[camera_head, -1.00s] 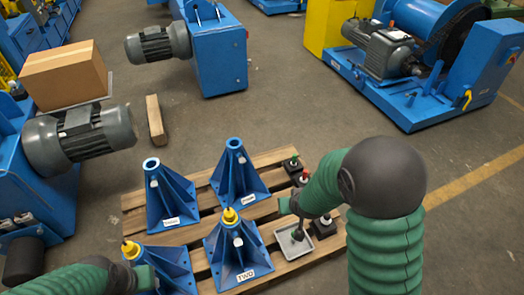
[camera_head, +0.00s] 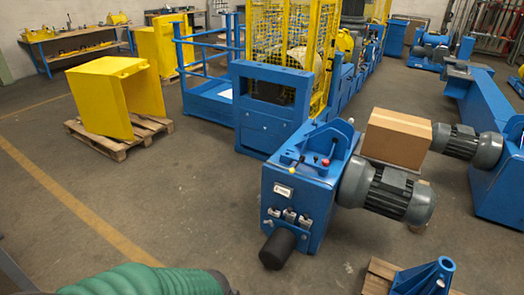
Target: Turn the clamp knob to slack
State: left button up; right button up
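A blue machine (camera_head: 310,195) stands right of centre with a grey ribbed motor (camera_head: 390,193) on its right side. A small red knob (camera_head: 325,162) and a small yellow part (camera_head: 292,171) are on its top. Its front face has a label (camera_head: 283,190), several small grey fittings (camera_head: 289,215) and a black cylinder (camera_head: 279,247) sticking out low down. I cannot tell which of these is the clamp knob. The green sleeve of my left arm crosses the bottom left, well apart from the machine. Neither gripper shows.
A cardboard box (camera_head: 396,138) sits behind the motor. A blue stand (camera_head: 423,278) on a pallet (camera_head: 377,276) is at the bottom right. A yellow cover (camera_head: 112,100) rests on a pallet (camera_head: 120,145) at the left. Open floor lies between it and the machine.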

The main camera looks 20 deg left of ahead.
aim_at(325, 162)
jog(key=i+j+u, duration=0.2)
jog(key=j, duration=0.3)
jog(key=i+j+u, duration=0.15)
jog(key=i+j, duration=0.2)
jog(key=i+j+u, duration=0.2)
jog(key=j, duration=0.3)
jog(key=i+l+u, duration=0.2)
jog(key=i+l, duration=0.15)
jog(key=i, duration=0.25)
jog(key=i+l+u, duration=0.2)
jog(key=i+l, duration=0.25)
jog(key=i, duration=0.15)
jog(key=i+l, duration=0.15)
jog(key=l, duration=0.15)
jog(key=i+l, duration=0.15)
jog(key=l+u, duration=0.05)
jog(key=l, duration=0.05)
